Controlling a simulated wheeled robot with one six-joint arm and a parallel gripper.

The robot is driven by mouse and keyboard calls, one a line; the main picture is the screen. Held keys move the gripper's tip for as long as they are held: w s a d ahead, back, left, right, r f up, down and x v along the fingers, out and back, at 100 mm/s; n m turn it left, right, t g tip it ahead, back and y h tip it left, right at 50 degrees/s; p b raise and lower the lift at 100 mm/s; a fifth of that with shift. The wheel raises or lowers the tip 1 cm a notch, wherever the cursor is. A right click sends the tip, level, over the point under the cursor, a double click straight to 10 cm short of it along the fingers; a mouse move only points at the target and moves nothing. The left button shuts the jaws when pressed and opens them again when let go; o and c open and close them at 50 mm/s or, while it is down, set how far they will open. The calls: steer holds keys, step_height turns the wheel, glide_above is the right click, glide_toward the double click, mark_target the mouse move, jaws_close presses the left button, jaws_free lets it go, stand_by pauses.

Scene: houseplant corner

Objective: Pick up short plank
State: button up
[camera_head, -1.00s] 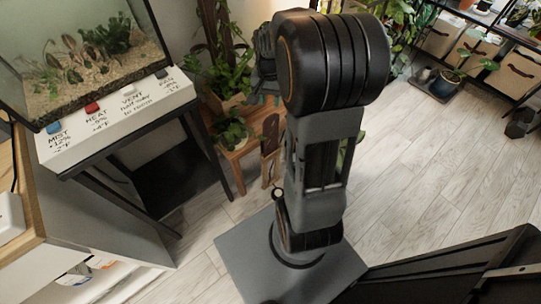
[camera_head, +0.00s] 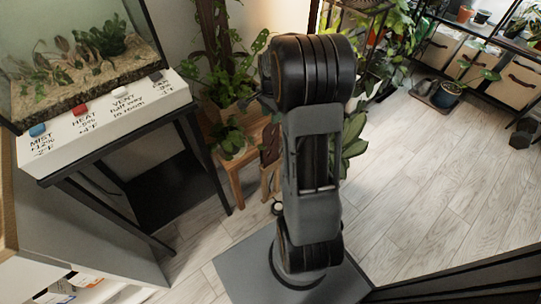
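No short plank can be made out for certain. A dark brown wooden piece (camera_head: 270,143) shows by the small wooden plant stand (camera_head: 238,168), partly behind my arm; I cannot tell what it is. My arm stands upright in the middle of the view and covers what lies behind it. My gripper is not clearly visible; the far end of the arm is hidden behind its thick dark joint.
A glass terrarium (camera_head: 75,60) sits on a black-framed stand with a labelled control panel (camera_head: 110,115) at left. Light plank floor (camera_head: 420,190) is open at right.

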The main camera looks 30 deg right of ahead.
step_height(320, 180, down, 6)
steer(key=b, duration=0.2)
steer(key=shift+d+b, duration=0.15)
steer(key=shift+b, duration=0.2)
jaws_close()
stand_by(0.4)
